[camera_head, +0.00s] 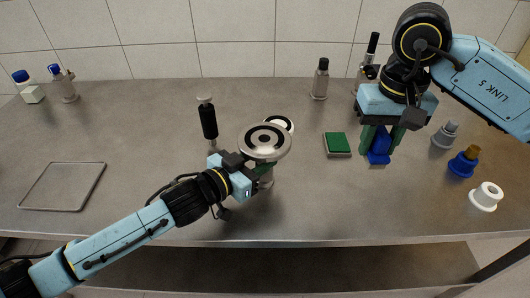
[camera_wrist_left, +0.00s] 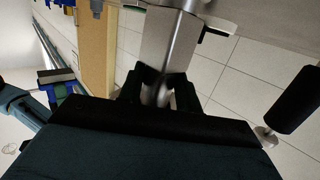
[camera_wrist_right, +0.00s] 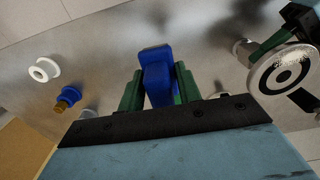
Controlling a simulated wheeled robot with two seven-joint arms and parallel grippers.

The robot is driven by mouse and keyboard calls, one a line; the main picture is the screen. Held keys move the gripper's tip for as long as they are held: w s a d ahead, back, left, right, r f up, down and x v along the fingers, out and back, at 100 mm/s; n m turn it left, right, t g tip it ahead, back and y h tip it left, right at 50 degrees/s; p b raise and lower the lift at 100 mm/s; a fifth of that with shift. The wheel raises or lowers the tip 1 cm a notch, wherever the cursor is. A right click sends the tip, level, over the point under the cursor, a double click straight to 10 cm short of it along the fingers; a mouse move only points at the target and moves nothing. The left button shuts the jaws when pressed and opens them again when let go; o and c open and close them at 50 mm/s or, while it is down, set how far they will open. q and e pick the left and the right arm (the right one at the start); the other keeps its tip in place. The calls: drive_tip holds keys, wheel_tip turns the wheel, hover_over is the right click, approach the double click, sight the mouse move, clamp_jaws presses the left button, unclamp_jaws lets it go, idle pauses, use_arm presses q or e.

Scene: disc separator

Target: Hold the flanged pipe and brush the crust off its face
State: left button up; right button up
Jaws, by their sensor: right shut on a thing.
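My right gripper (camera_head: 381,146) is shut on a blue block-shaped tool (camera_head: 379,158), apparently the brush, above the table right of the flange. Its bristles cannot be made out.
A green-topped pad (camera_head: 337,144) lies between the flange and my right gripper. A blue fitting (camera_head: 463,163) and a white spool (camera_head: 486,196) stand at the right. A shallow tray (camera_head: 63,186) lies left; bottles stand behind.

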use_arm(q)
drive_tip(key=shift+o, duration=0.3)
drive_tip(key=shift+s+f, duration=0.15)
drive_tip(key=shift+f, duration=0.2)
drive_tip(key=shift+r, duration=0.1)
use_arm(e)
drive_tip(key=shift+r, duration=0.15)
use_arm(q)
drive_tip(key=shift+r+p, duration=0.25)
drive_tip(key=shift+p, duration=0.35)
use_arm(e)
drive_tip(key=shift+r, duration=0.4)
use_arm(q)
drive_tip(key=shift+r, duration=0.15)
use_arm(e)
drive_tip(key=shift+r, duration=0.1)
use_arm(q)
drive_tip(key=shift+r, duration=0.1)
clamp_jaws()
drive_tip(key=shift+f, duration=0.25)
use_arm(e)
drive_tip(key=shift+r, duration=0.1)
